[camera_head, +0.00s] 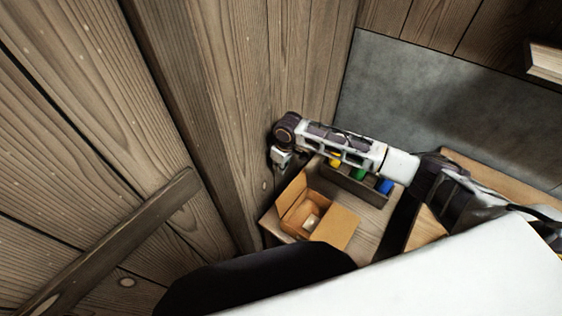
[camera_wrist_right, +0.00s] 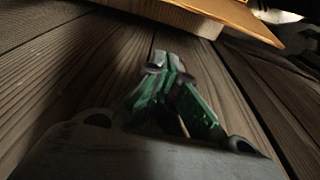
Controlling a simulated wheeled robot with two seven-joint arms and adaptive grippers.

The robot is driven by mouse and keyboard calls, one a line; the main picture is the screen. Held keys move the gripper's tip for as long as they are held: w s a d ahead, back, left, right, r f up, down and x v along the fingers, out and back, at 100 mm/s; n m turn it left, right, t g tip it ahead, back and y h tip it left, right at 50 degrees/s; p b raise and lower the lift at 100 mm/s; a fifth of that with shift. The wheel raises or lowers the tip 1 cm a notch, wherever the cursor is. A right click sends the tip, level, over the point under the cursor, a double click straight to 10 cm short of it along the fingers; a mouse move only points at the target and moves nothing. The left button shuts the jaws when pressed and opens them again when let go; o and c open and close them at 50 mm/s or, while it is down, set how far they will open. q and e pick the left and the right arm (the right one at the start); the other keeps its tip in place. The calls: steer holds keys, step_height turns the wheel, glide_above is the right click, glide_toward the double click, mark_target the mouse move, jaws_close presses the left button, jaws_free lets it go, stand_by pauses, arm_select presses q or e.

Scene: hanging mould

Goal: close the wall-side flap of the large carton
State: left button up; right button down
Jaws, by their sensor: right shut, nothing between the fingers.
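The open cardboard carton (camera_head: 297,217) sits on a wooden surface by the plank wall, with a small pale item inside. Its wall-side flap (camera_head: 292,190) stands up at the left, and another flap (camera_head: 336,229) spreads outward at the right. My right gripper (camera_head: 281,159) is beside the wall, above and behind the carton, apart from the flap as far as I can tell. In the right wrist view the green-sided fingers (camera_wrist_right: 158,62) are together and empty in front of wooden planks. A tan panel edge shows at the top there. My left gripper is out of view.
A dark tray (camera_head: 352,186) with yellow, green and blue items stands behind the carton, partly under my right arm. The plank wall (camera_head: 235,120) rises close at the left. A grey panel (camera_head: 430,105) covers the back wall.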

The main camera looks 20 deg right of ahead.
steer(key=shift+s+d+f+p, duration=0.35)
steer(key=shift+s+d, duration=0.25)
steer(key=shift+s, duration=0.15)
steer(key=shift+s+d+f+p, duration=0.2)
steer(key=shift+s+d+p, duration=0.15)
steer(key=shift+s+d, duration=0.3)
steer(key=shift+a, duration=0.1)
